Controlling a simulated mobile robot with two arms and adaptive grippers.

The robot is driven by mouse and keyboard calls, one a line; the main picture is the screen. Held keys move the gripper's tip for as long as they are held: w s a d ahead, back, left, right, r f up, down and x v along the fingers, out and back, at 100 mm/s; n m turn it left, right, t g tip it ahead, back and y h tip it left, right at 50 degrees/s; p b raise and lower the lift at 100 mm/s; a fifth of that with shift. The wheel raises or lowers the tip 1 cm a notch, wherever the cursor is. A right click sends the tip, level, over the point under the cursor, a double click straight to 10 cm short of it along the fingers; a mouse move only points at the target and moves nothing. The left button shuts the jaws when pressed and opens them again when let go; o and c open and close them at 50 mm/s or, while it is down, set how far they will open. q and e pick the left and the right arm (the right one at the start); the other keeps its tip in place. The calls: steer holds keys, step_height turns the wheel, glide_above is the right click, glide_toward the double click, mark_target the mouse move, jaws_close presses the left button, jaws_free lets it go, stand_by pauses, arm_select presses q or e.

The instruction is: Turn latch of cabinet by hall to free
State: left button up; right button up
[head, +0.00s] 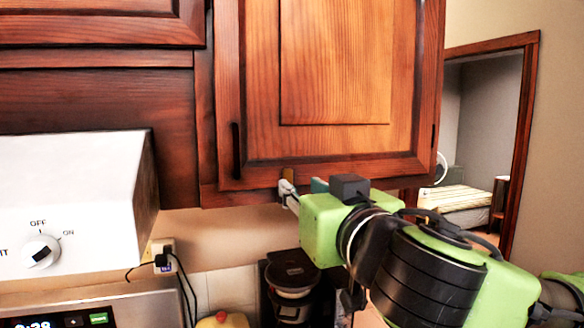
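The wooden cabinet door (335,60) hangs at the upper middle, beside the doorway. It appears shut, with a dark vertical handle near its lower left corner. A small brass-coloured latch (288,174) sits at the door's bottom edge. My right gripper (287,190) reaches in from the right, with its grey fingertips at or just below the latch. I cannot tell whether they touch it or how far apart the fingers are. The green gripper body hides part of the cabinet's lower edge. My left gripper is not in view.
A white hood (75,205) with a knob juts out at the left. Below the cabinet are a wall outlet (163,256) with black cords and a dark coffee maker (291,280). An open doorway (490,130) at the right shows a bed.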

mark_target(288, 179)
steer(key=p+x, duration=0.2)
steer(key=x, duration=0.2)
steer(key=shift+w+a+r, duration=0.1)
steer(key=shift+w+r, duration=0.05)
steer(key=shift+w, duration=0.15)
steer(key=shift+w+a+f, duration=0.2)
steer(key=shift+w+a, duration=0.05)
steer(key=shift+w, duration=0.45)
jaws_close()
